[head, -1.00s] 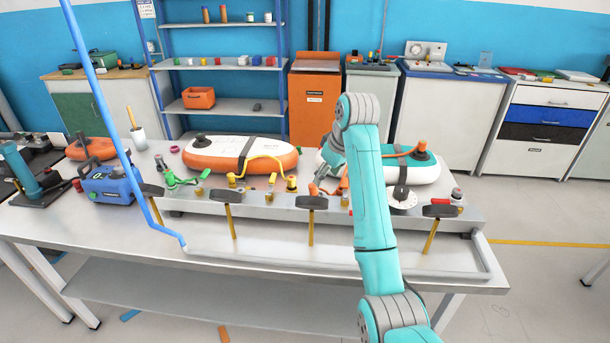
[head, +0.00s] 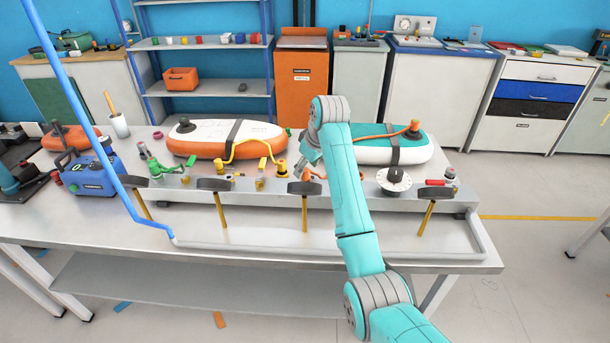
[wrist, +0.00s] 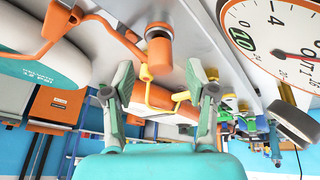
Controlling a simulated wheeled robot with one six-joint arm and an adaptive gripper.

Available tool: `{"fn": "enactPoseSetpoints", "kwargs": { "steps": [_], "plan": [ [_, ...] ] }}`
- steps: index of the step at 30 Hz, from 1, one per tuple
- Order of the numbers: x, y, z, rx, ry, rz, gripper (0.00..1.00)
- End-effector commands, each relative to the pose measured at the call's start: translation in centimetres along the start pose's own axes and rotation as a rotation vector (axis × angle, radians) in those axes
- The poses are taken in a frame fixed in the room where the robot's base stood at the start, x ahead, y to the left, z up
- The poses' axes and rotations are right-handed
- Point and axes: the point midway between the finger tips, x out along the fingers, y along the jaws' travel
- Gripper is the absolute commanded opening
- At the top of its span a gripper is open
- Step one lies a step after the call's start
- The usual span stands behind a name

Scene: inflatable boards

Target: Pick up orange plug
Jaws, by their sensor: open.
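The orange plug shows in the wrist view as an orange cylinder (wrist: 158,52) with a dark grey end, just beyond and between my fingertips. An orange hose also shows to its left. My gripper (wrist: 160,82) is open, with its two fingers apart and nothing between the pads. In the head view my gripper (head: 308,158) is low over the steel bench rail, to the right of the yellow plug (head: 281,168). My arm and gripper partly hide the orange parts there.
A white and teal inflatable board (head: 370,153) lies behind the rail, and an orange and white one (head: 207,148) lies to the left. A dial gauge (head: 394,181) sits to the right. Dark-handled tools (head: 304,188) stand along the rail's front.

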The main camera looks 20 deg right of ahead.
Motion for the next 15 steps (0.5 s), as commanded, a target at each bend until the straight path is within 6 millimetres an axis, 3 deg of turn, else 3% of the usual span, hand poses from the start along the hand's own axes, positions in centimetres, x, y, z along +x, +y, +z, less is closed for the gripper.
{"fn": "enactPoseSetpoints", "kwargs": {
  "steps": [6,15],
  "plan": [
    [2.5,-0.1,0.0,0.0,-0.001,0.0,0.57],
    [2.8,0.0,-0.1,0.0,0.001,0.001,0.54]
  ]
}}
